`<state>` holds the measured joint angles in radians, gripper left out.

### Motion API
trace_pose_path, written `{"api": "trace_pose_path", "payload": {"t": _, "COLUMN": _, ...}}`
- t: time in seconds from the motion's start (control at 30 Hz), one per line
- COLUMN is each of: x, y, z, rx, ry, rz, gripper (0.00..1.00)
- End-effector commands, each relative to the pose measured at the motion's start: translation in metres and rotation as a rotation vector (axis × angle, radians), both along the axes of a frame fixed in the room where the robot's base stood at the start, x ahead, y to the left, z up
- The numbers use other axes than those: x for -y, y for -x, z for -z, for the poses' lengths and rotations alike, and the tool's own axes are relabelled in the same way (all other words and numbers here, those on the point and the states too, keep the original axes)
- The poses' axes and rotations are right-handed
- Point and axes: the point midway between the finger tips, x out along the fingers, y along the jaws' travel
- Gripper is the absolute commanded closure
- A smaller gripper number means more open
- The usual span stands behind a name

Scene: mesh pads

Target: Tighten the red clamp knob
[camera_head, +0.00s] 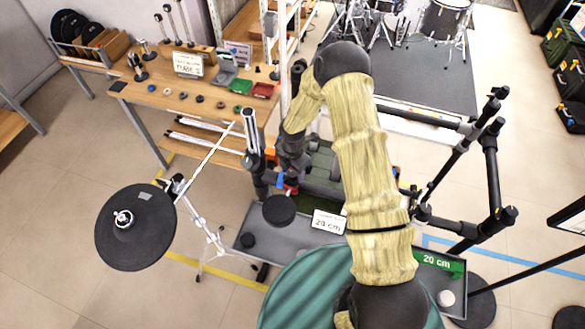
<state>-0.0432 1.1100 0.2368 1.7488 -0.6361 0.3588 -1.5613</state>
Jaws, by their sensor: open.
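A small red part (291,189), which looks like the clamp knob, shows on the dark rack just above a round black pad (279,210). A small blue part sits beside it on its upper left. My arm in its pale yellow sleeve reaches up and bends back down to the rack. My gripper (289,177) is at its dark lower end, close above the red part. The jaws are open. The fingertips are small and dark against the rack, so I cannot tell whether they touch or straddle the knob.
A large cymbal pad (135,232) on a chrome stand (203,215) is at the left. A wooden workbench (190,98) with small parts is behind. Black rack tubes (492,170) stand at the right. A grey tray (300,236) lies below the gripper.

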Motion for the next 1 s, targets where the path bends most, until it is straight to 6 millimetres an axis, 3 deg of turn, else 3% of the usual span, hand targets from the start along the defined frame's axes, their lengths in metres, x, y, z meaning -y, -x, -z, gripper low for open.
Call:
{"api": "trace_pose_path", "payload": {"t": 0.3, "x": 0.0002, "y": -0.0005, "z": 0.0029, "rx": 0.001, "ry": 0.000, "rz": 0.000, "gripper": 0.41}}
{"api": "trace_pose_path", "payload": {"t": 0.53, "x": 0.0002, "y": -0.0004, "z": 0.0026, "rx": 0.001, "ry": 0.000, "rz": 0.000, "gripper": 0.84}}
{"api": "trace_pose_path", "payload": {"t": 0.57, "x": 0.0002, "y": -0.0004, "z": 0.0026, "rx": 0.001, "ry": 0.000, "rz": 0.000, "gripper": 0.86}}
{"api": "trace_pose_path", "payload": {"t": 1.0, "x": -0.0001, "y": -0.0006, "z": 0.0040, "rx": 0.002, "ry": -0.001, "rz": 0.065, "gripper": 0.86}}
